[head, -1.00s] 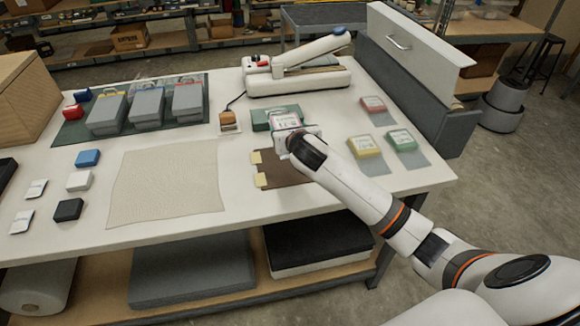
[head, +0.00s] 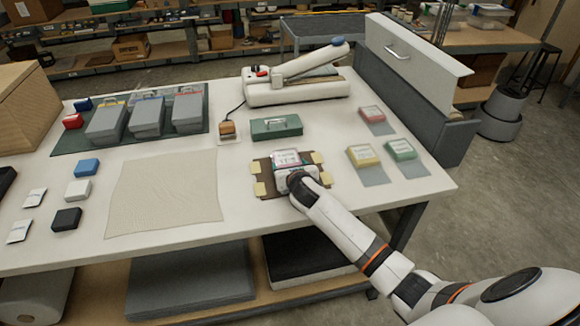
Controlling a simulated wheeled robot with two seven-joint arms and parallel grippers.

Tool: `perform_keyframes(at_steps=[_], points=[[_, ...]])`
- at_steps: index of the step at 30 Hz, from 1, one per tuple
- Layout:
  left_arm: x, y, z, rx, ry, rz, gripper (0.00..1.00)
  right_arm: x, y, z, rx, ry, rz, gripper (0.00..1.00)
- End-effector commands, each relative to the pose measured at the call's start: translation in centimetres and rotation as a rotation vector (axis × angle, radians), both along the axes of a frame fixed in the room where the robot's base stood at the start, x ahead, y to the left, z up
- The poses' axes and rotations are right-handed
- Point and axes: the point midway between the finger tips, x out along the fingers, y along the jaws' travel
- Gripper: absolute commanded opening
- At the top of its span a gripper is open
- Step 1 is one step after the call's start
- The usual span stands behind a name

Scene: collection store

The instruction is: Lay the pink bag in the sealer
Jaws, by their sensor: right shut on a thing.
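The pink bag (head: 287,158), with a white label and pink edges, is at my right gripper (head: 294,172), over the brown mat with pale yellow tabs. The gripper is shut on the bag and hides its near part. I cannot tell whether the bag touches the mat. The sealer (head: 290,92) is a long white machine at the back of the table. Its arm (head: 312,62), with a blue end, is raised. My left gripper is not in view.
The brown mat (head: 262,177) lies on the white table. A green case (head: 276,128) stands between it and the sealer. Red (head: 372,113), yellow (head: 363,156) and green (head: 400,149) packs lie at the right. A beige cloth (head: 165,193) lies left. A grey drawer unit (head: 420,110) borders the right.

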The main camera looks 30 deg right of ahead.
Motion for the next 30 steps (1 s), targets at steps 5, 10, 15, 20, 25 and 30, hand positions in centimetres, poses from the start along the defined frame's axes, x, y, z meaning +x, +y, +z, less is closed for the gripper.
perform_keyframes(at_steps=[5,10,15,20,25,30], points=[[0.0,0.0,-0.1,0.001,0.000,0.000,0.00,0.0,0.0,-0.3,0.001,0.000,0.000,0.49],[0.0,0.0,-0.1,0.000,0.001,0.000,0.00,0.0,0.0,-0.2,0.001,0.000,0.000,0.94],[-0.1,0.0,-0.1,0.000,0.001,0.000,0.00,0.0,0.0,-0.2,0.001,0.000,0.000,0.94],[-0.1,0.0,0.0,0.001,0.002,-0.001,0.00,-0.1,0.0,0.2,-0.001,0.000,0.000,0.94],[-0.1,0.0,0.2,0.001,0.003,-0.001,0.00,-2.0,0.4,0.9,-0.003,0.001,0.000,0.94],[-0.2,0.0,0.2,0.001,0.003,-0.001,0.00,-5.1,1.3,2.2,-0.003,0.000,0.002,0.94]])
